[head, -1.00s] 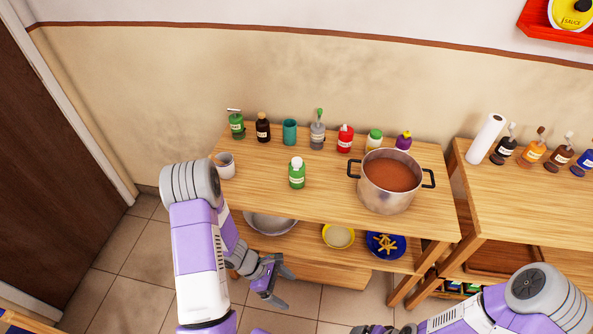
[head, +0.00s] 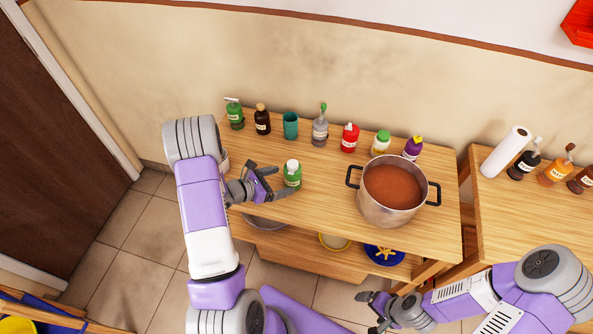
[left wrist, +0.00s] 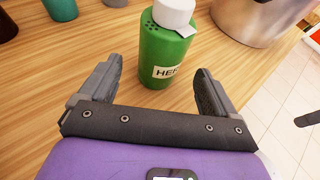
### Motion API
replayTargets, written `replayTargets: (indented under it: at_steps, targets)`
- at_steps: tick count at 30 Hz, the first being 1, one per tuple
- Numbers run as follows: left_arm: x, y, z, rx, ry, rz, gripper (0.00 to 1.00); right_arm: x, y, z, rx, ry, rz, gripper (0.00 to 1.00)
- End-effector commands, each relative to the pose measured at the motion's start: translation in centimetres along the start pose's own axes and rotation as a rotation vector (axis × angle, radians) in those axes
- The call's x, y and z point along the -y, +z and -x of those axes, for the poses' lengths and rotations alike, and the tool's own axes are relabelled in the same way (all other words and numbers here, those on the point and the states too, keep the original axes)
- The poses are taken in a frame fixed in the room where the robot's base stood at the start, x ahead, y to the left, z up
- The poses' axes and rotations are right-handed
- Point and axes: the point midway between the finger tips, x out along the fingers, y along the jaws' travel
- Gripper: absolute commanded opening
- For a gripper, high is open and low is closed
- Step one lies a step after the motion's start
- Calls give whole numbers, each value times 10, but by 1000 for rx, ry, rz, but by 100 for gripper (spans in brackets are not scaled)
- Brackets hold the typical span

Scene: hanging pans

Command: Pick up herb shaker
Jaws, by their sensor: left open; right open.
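The herb shaker is a green bottle (head: 292,175) with a white cap, upright on the wooden table, left of the pot. In the left wrist view the herb shaker (left wrist: 165,52) shows part of a label reading "HE". My left gripper (head: 270,181) is open at table height just left of the shaker. In the left wrist view its two fingers (left wrist: 155,92) point toward the shaker, which stands just ahead of and partly between the tips. I see no finger closed on it. My right gripper (head: 374,306) is open and empty, low in front of the table.
A steel pot (head: 392,194) of brown liquid stands right of the shaker. A row of bottles, including a teal cup (head: 290,125) and a red bottle (head: 349,138), lines the table's back. A second table (head: 500,215) stands at right. The tabletop between shaker and pot is clear.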

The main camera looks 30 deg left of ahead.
Motion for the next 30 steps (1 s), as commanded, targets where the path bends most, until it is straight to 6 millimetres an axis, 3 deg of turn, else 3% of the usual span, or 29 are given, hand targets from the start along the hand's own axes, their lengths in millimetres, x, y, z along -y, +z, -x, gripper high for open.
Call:
replayTargets:
  at_steps: [12, 21, 30]
  targets:
    - [-1, 10, -54, -2, -4, -1, 91, -1, 0, -2, 0, 0, 0, 93]
    - [-1, 11, -57, -1, -1, 0, 89, -1, 0, -2, -1, 0, 0, 93]
    - [-1, 11, -57, -1, -2, -1, 43, -1, 0, -2, -1, 0, 0, 93]
